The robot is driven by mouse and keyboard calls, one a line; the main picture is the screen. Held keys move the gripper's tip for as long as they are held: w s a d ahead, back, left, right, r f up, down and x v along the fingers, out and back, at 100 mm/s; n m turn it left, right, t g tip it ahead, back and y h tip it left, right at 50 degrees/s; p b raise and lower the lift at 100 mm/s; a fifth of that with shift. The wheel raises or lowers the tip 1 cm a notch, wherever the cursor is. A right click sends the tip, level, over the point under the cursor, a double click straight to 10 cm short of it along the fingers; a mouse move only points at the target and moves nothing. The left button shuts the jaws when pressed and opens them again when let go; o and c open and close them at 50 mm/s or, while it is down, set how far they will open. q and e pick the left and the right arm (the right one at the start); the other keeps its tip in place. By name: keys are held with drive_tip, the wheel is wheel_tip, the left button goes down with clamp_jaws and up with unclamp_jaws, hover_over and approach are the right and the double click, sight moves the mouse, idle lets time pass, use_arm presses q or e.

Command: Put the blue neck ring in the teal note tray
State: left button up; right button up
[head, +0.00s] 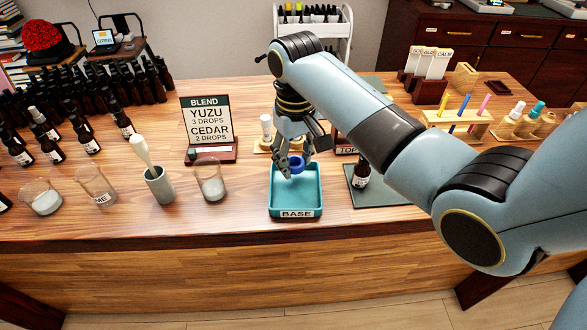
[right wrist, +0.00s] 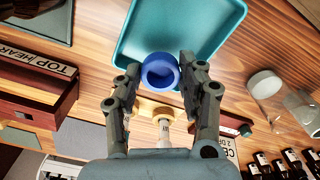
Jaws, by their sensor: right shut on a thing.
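The blue neck ring (head: 297,164) is held between the fingertips of my right gripper (head: 295,166). In the right wrist view the ring (right wrist: 161,71) sits between the two fingers of the gripper (right wrist: 158,72), its round opening showing. The teal note tray (head: 296,211), labelled BASE, stands empty on the table's front part. The ring appears over the tray's back part; its exact height above the floor cannot be told. In the right wrist view the tray (right wrist: 213,18) lies beyond the ring. My left gripper is not in view.
Glass beakers (head: 211,184) and a mortar (head: 160,187) stand left of the tray. A BLEND sign (head: 207,124) is behind them. A dark mat (head: 382,192) with a brown bottle (head: 361,172) lies to the right. A wooden stand with a pale bottle (head: 266,128) is behind the tray.

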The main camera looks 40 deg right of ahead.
sight(295, 179)
wheel_tip(295, 179, down, 4)
drive_tip(key=shift+r, duration=0.2)
drive_tip(key=shift+s, duration=0.1)
drive_tip(key=o, duration=0.9)
drive_tip(key=shift+f, duration=0.1)
drive_tip(key=shift+o, duration=0.5)
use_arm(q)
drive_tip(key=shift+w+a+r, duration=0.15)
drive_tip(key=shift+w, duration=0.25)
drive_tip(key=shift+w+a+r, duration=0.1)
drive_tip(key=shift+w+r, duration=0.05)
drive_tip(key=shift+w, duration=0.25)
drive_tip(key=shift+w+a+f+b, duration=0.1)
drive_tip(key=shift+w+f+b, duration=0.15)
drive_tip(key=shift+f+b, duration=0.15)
use_arm(e)
wheel_tip(295, 179, up, 12)
drive_tip(key=shift+r, duration=0.2)
drive_tip(key=shift+f, duration=0.1)
